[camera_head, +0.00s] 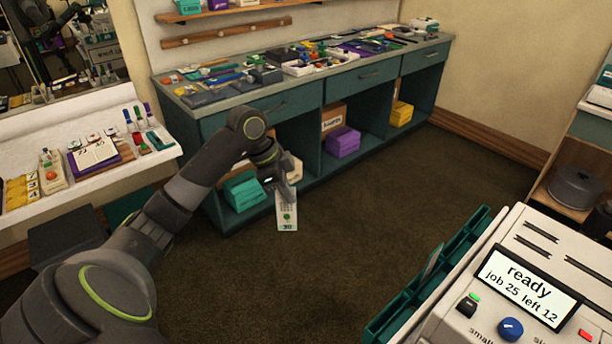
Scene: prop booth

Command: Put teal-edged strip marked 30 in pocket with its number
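My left gripper (281,191) is shut on a small pale strip (287,213), which hangs down from the fingers. The strip has a dark printed grid, a green mark and the number 30 near its lower end. It hangs in front of the workbench, above the brown carpet and clear of any surface. A teal rack (418,294) with slots runs along the left side of a white machine at lower right; a flat piece stands up in it. No pocket numbers can be read from here. My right gripper is out of view.
The white machine's screen (526,285) reads "ready job 25 left 12". A long teal workbench (290,97) with cluttered top and storage bays stands behind. A white shelf (150,157) is at left. Open carpet (345,240) lies between bench and machine.

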